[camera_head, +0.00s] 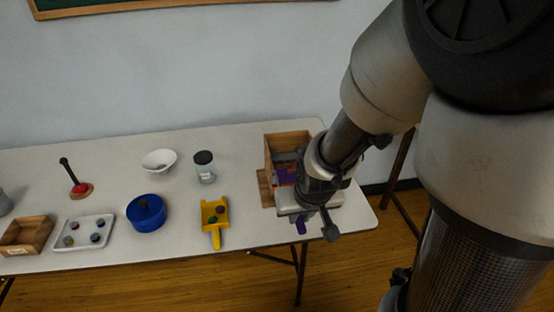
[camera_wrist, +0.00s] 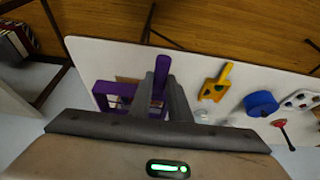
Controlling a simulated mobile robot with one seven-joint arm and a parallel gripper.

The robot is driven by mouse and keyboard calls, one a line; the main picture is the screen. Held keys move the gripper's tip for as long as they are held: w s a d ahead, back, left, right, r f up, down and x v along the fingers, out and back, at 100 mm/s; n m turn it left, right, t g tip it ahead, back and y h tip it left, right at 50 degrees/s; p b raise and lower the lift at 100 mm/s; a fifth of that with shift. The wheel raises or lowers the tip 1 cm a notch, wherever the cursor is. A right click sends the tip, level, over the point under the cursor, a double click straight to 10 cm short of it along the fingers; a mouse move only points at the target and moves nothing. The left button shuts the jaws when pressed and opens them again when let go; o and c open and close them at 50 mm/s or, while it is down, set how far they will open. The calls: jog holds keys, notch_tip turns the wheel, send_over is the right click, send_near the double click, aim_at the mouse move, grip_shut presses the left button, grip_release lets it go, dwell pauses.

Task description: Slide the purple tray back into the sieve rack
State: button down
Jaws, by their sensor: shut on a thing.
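The purple tray (camera_head: 283,177) shows in pieces in the head view, beside and under my wrist, with its purple handle end (camera_head: 301,226) toward the table's front edge. The wooden sieve rack (camera_head: 287,141) stands at the right end of the table, and the tray's far part is at its opening. How deep the tray sits is hidden by my arm. In the wrist view my gripper (camera_wrist: 162,84) is closed on the purple tray's handle (camera_wrist: 162,66), with the purple frame (camera_wrist: 104,93) left of the fingers.
Left of the rack on the table (camera_head: 240,150) are a yellow scoop (camera_head: 214,228), a lidded jar (camera_head: 204,168), a blue bowl (camera_head: 148,221), a white bowl (camera_head: 159,160), a white tray with several small pieces (camera_head: 83,246) and a wooden box (camera_head: 24,236). A wall stands behind.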

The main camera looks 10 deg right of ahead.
jog(key=shift+w+f+b, duration=0.35)
jog(key=shift+w+f, duration=0.05)
jog(key=shift+w, duration=0.3)
jog(key=shift+w+f+b, duration=0.35)
jog(key=shift+w+f, duration=0.05)
jog(key=shift+w, duration=0.3)
jog(key=shift+r, duration=0.1)
jog(key=shift+w, duration=0.1)
jog(key=shift+w, duration=0.45)
jog(key=w, duration=0.1)
jog(key=w+b, duration=0.1)
jog(key=w, duration=0.1)
jog(key=shift+f, duration=0.2)
jog(key=shift+w, duration=0.1)
